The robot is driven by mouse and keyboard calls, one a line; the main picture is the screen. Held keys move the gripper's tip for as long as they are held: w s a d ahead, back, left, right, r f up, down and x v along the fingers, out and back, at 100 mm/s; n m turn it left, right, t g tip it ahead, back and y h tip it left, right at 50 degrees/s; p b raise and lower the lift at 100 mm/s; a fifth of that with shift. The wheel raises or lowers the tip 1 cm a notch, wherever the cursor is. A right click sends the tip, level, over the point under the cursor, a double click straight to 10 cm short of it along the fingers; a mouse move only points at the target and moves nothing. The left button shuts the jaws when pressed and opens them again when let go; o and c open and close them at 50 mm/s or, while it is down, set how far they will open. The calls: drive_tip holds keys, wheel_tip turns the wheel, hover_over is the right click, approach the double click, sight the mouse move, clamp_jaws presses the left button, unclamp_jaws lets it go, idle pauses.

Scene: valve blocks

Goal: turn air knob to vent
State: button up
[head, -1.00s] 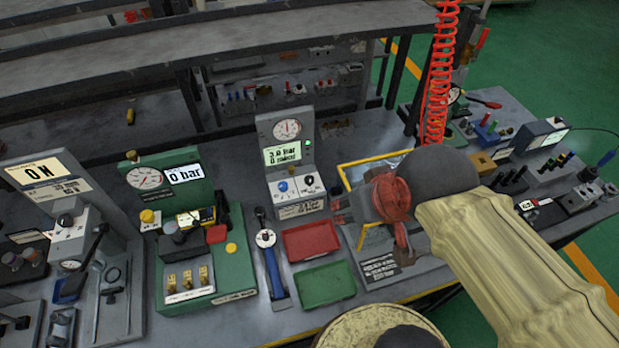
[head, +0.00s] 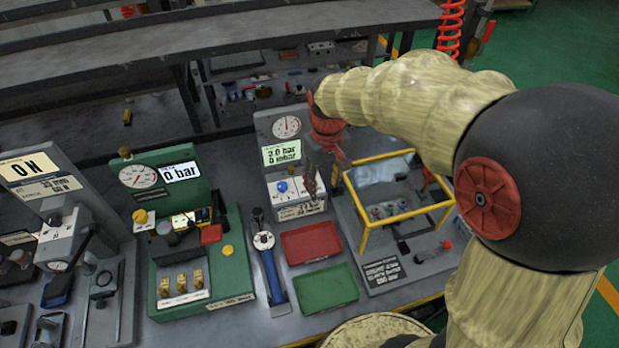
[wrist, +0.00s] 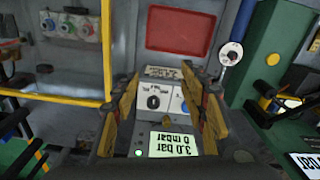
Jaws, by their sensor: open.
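The grey test unit (head: 292,150) stands upright at the back middle of the bench, with a round gauge and a lit display reading 3.0 bar, 0 mbar. Its front panel carries a blue knob (head: 282,186), clear in the head view, and a black knob (wrist: 153,102), which my gripper hides there. In the wrist view the blue knob (wrist: 184,107) is right of the black one. Panel labels are too small to read. My gripper (head: 322,188) is open and empty, pointing down before the panel's right side. In the wrist view both knobs show between the fingers (wrist: 164,80); contact cannot be told.
A yellow-framed box (head: 405,213) stands close to the right of the unit. The red tray (head: 311,242) and green tray (head: 326,288) lie in front. A blue-handled tool (head: 270,270) and a green gauge station (head: 190,250) are to the left.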

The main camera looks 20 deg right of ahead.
drive_tip(key=w+f, duration=0.2)
drive_tip(key=w, duration=0.1)
drive_tip(key=w+f+n, duration=0.1)
drive_tip(key=w+f, duration=0.1)
drive_tip(key=w+f+n, duration=0.1)
drive_tip(key=w, duration=0.2)
drive_tip(key=shift+w+f+g+b, duration=0.3)
drive_tip(key=shift+f+g, duration=0.1)
drive_tip(key=w, duration=0.1)
drive_tip(key=w+r+n, duration=0.2)
drive_tip(key=w, duration=0.1)
drive_tip(key=shift+s+r+n, duration=0.1)
drive_tip(key=shift+r+n, duration=0.15)
drive_tip(key=shift+n, duration=0.25)
drive_tip(key=shift+s, duration=0.15)
drive_tip(key=shift+f+n, duration=0.2)
drive_tip(key=shift+n, duration=0.1)
wheel_tip(320, 180, down, 8)
drive_tip(key=shift+r+b, duration=0.25)
drive_tip(key=shift+b, duration=0.85)
drive_tip(key=shift+c, duration=0.6)
clamp_jaws()
